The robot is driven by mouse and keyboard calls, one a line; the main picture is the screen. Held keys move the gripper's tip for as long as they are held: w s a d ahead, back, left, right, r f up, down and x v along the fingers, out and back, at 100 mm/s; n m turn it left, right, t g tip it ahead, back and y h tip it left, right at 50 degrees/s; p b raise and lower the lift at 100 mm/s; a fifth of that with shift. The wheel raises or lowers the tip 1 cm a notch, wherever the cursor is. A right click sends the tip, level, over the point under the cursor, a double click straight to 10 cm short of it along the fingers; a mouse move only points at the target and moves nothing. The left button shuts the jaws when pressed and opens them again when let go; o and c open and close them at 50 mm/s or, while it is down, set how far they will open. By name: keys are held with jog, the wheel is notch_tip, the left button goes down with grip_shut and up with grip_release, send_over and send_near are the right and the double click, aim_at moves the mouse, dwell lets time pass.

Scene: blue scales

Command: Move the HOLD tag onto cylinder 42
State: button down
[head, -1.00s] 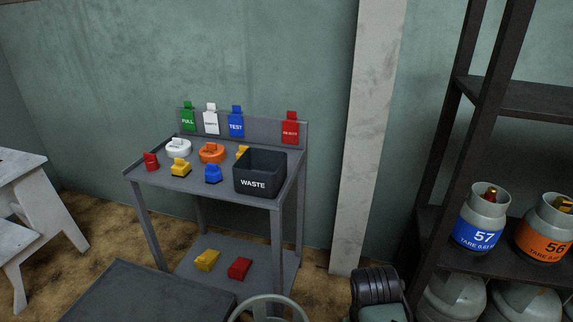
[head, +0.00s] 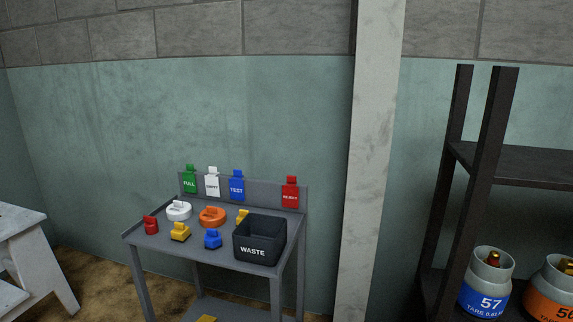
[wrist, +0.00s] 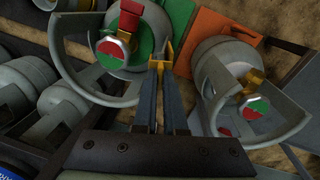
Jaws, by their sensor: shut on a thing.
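In the wrist view my gripper (wrist: 161,64) is shut on a thin yellow-orange piece (wrist: 165,47), seen nearly edge-on. It may be the HOLD tag, but no lettering shows. The fingertips are between two grey cylinders with guard collars. The right cylinder (wrist: 216,62) has a brass valve and a green-and-red top. No number is readable on either, so I cannot tell which is cylinder 42. My gripper is outside the head view.
In the head view a grey bench (head: 165,248) carries coloured caps and a black WASTE bin (head: 259,240). FULL, EMPTY, TEST and REJECT tags hang on its backboard (head: 265,190). A dark rack (head: 480,170) holds cylinder 57 (head: 487,283). More grey cylinders (wrist: 25,85) crowd the wrist view's left.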

jog(key=shift+r+p, duration=1.5)
jog(key=shift+p, duration=0.4)
